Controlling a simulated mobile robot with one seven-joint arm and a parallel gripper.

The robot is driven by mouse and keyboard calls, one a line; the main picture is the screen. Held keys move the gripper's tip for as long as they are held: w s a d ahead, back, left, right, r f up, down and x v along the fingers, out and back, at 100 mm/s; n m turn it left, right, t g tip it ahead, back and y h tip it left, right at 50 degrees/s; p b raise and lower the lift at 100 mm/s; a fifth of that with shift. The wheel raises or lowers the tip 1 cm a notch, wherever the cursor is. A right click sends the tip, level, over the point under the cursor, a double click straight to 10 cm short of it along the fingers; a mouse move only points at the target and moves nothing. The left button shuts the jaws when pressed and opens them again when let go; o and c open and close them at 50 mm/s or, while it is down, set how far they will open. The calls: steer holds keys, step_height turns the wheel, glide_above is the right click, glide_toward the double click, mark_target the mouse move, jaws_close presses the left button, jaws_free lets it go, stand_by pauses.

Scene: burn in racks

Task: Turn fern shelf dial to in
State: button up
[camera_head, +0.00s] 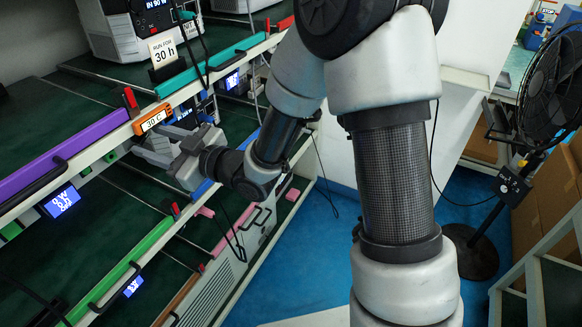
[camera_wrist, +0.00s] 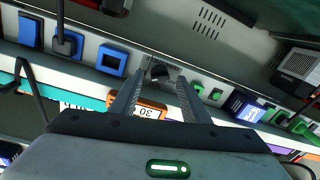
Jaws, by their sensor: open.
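A black dial (camera_wrist: 160,72) sits on a grey panel between two open fingers in the wrist view. My gripper (camera_wrist: 161,84) is open with its fingertips on either side of the dial; I cannot tell if they touch it. Its pointer setting is not readable. In the head view my gripper (camera_head: 152,146) reaches to the rack just below an orange 30 C label (camera_head: 154,119), and it hides the dial there. The orange label also shows in the wrist view (camera_wrist: 150,110). A green shelf edge bar (camera_head: 120,271) lies lower; I cannot tell which shelf is fern.
Blue sockets (camera_wrist: 112,60) are left of the dial and green ones (camera_wrist: 215,94) right. Lit displays (camera_head: 62,200) hang on the rack. A black fan (camera_head: 551,82) stands right, with blue floor (camera_head: 330,265) between.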

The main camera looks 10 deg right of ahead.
steer(key=p+v, duration=1.2)
steer(key=v, duration=0.4)
steer(key=w+d+f+h+b, duration=0.5)
steer(key=w+f+h+b, duration=0.1)
steer(key=f+b, duration=0.3)
steer(key=d+f+m+h+b, duration=0.2)
steer(key=d+m+h+b, duration=0.3)
steer(key=d, duration=0.6)
steer(key=h+b, duration=0.2)
steer(key=b, duration=0.1)
steer(key=shift+w+d+g+b, duration=0.15)
steer(key=shift+w+g+b, duration=0.15)
steer(key=shift+b, duration=0.1)
